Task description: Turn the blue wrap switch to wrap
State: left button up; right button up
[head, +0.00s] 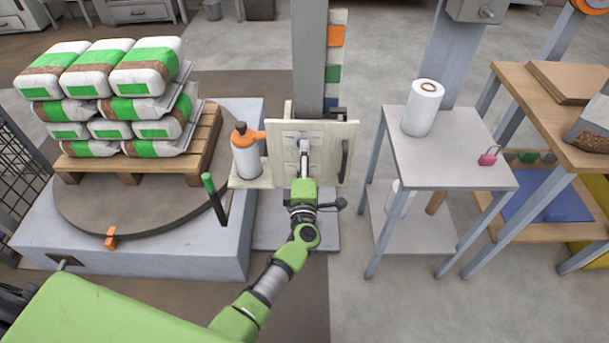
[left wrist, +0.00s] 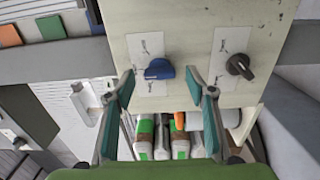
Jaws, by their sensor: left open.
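The blue wrap switch (left wrist: 160,69) is a rounded knob on a white label plate on a cream panel, centred in the left wrist view. Its grip lies roughly level across that picture. My left gripper (left wrist: 160,80) is open, one teal-padded finger to each side of the switch; I cannot tell how near the tips are to the panel. In the head view the same gripper (head: 304,150) is in front of the cream panel (head: 334,135) and hides the blue switch. The label marks are too small to read. My right gripper is not in view.
A dark knob (left wrist: 240,66) is beside the blue switch on the panel. A grey table (head: 455,150) with a white roll (head: 422,108) is to the right.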

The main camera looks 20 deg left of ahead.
pick_arm(q)
jog(key=v, duration=0.9)
jog(key=shift+s, duration=0.2)
jog(key=shift+d, duration=0.1)
